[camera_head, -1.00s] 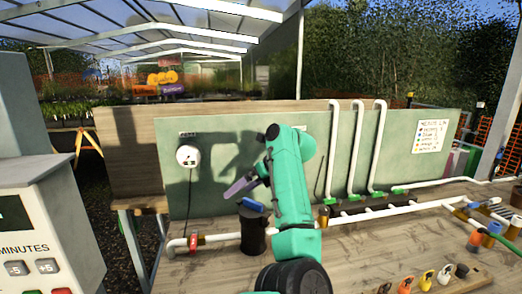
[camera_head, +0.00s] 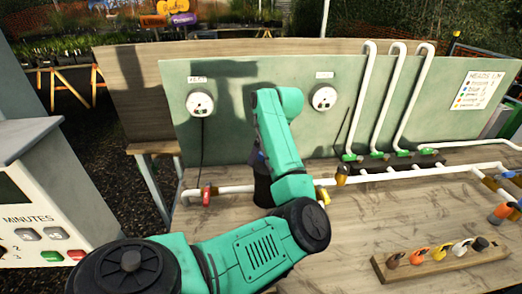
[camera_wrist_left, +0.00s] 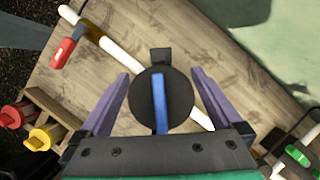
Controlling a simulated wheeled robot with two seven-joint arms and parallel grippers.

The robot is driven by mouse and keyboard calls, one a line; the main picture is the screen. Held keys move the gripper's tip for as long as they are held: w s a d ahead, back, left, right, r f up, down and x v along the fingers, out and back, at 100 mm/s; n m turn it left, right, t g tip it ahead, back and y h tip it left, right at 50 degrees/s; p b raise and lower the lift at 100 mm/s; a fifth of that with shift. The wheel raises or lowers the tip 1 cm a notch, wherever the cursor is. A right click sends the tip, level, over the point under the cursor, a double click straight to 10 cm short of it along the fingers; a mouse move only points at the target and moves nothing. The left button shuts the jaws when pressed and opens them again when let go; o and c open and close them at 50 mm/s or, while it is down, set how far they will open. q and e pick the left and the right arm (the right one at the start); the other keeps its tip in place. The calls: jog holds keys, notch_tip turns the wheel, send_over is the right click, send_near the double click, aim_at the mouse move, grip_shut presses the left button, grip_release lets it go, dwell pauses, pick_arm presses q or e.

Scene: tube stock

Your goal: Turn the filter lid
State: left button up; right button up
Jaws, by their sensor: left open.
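The filter is a black upright cylinder (camera_head: 263,188) set in the white pipe on the bench, partly behind my left arm in the head view. Its round black lid (camera_wrist_left: 147,106) with a straight blue handle bar (camera_wrist_left: 159,103) shows in the left wrist view, the bar running nearly up and down in the picture. My left gripper (camera_wrist_left: 160,75) is open, with one purple finger on each side of the lid. Gaps show between the fingers and the bar. In the head view my arm hides most of this gripper. My right gripper is not in view.
A red valve handle (camera_head: 206,196) and a yellow one (camera_head: 323,196) sit on the pipe beside the filter. Two round gauges (camera_head: 324,98) hang on the green board behind. A wooden rack (camera_head: 440,262) with coloured pieces stands at the front right. A control box (camera_head: 50,205) stands at left.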

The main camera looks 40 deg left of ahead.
pick_arm(q)
jog(key=shift+s+a+f, duration=0.1)
jog(key=shift+s+f, duration=0.05)
jog(key=shift+f, duration=0.35)
